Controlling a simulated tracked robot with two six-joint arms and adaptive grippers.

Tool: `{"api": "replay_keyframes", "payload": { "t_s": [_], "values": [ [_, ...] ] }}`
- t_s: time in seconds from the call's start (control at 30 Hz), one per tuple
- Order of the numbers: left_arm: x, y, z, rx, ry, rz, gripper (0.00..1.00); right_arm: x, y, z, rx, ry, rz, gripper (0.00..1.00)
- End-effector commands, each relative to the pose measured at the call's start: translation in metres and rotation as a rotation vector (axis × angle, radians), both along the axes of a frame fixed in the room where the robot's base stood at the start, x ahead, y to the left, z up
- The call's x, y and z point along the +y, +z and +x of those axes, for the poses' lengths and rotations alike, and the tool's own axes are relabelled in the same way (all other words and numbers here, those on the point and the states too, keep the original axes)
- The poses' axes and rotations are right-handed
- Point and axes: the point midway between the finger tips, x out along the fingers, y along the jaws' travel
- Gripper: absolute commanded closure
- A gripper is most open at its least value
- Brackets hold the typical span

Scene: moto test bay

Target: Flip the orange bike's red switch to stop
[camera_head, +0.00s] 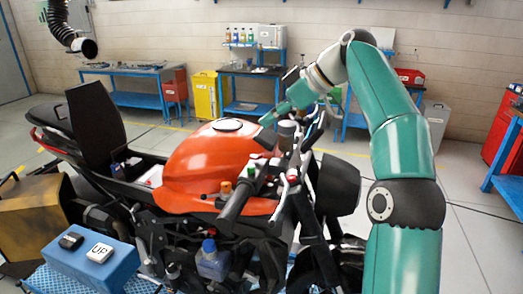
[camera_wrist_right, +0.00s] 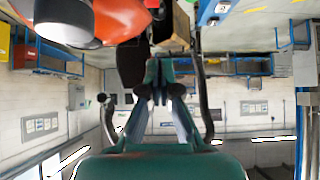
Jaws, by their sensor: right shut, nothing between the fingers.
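The orange motorcycle (camera_head: 205,160) stands in the middle of the head view, its handlebar toward the right. A small red part (camera_head: 292,179) shows by the near handlebar grip (camera_head: 234,202), close to a green one (camera_head: 251,171); I cannot tell its switch position. My right gripper (camera_head: 270,118) is shut and empty, above and behind the handlebar near the far side of the tank, apart from the red part. In the right wrist view, which is upside down, the gripper (camera_wrist_right: 161,65) shows with its fingers together and part of the orange tank (camera_wrist_right: 121,17) beside it. My left gripper is not seen.
A blue box (camera_head: 92,265) with a black piece and a white "UP" piece stands at the near left. Blue workbenches (camera_head: 135,88), a yellow cabinet (camera_head: 205,97) and a grey bin (camera_head: 437,124) line the back. Open floor lies right of the bike.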

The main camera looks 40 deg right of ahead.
Motion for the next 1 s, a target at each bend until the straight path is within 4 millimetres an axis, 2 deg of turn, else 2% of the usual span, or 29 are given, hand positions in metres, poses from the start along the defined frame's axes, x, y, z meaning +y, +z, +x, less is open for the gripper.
{"api": "replay_keyframes", "payload": {
  "t_s": [0.03, 0.27, 0.33, 0.53, 1.0],
  "values": [
    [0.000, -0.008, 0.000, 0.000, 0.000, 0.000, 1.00, 0.005, -0.013, 0.007, 0.003, 0.004, 0.002, 1.00],
    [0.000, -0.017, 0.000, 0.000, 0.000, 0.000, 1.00, 0.021, -0.046, 0.039, 0.004, 0.004, 0.002, 1.00],
    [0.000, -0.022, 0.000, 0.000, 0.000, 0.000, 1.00, 0.016, -0.055, 0.030, 0.004, -0.003, 0.001, 1.00],
    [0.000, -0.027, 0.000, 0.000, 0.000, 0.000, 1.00, 0.011, -0.071, 0.021, 0.002, -0.001, 0.000, 1.00],
    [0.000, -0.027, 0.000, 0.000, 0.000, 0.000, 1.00, 0.010, -0.075, 0.018, 0.001, -0.001, 0.000, 1.00]
  ]
}}
